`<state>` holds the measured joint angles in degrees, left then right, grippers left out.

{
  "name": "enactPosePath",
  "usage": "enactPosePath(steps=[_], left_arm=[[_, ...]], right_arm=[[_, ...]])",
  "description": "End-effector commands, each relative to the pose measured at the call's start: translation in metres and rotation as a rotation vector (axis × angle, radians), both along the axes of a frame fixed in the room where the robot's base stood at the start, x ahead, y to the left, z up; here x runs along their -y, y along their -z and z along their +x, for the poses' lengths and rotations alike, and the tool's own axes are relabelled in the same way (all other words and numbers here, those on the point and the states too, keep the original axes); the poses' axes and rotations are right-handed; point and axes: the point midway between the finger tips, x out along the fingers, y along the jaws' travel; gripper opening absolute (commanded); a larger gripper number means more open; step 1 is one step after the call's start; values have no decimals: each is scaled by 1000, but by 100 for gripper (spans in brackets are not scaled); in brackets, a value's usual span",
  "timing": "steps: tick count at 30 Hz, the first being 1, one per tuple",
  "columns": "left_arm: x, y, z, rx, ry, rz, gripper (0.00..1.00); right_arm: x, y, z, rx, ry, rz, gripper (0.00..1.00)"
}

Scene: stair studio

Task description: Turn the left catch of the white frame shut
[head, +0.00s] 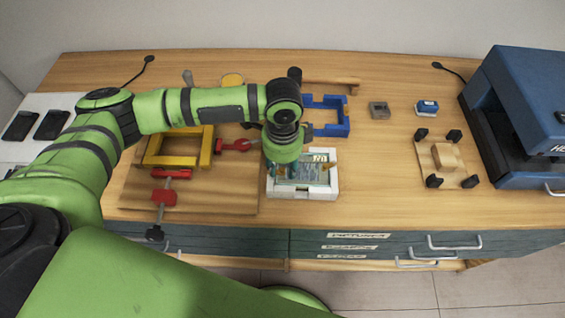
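The white frame (318,192) lies on the wooden bench near its front edge, at the centre of the head view. A greenish picture or panel (303,173) shows inside it. My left gripper (283,165) is over the left and back part of the frame. Its wrist points down, and its fingers are hidden or too small to make out, so I cannot tell whether it is open or touching anything. My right gripper is not in view.
Left of the frame, a yellow frame (150,161) and red clamps (164,197) sit on a wooden board. A blue frame (343,128) stands behind. A small block on a fixture (447,157) and a blue machine (515,110) are right.

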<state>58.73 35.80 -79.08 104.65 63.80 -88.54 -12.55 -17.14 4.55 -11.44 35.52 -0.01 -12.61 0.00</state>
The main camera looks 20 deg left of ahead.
Motion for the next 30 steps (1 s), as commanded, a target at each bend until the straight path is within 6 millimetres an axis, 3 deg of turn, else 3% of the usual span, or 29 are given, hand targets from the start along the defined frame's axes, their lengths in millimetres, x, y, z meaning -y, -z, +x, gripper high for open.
enactPosePath(steps=[7, 11, 24, 30], left_arm=[[0, -1, 0, 1, -1, 0, 37], [0, -12, 1, 3, -1, -1, 37], [1, -99, 1, 3, 1, 0, 37], [0, -118, 0, 1, -1, 0, 37]], right_arm=[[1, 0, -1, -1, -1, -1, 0], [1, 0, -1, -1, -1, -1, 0], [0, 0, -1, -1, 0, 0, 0], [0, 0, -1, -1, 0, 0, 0]])
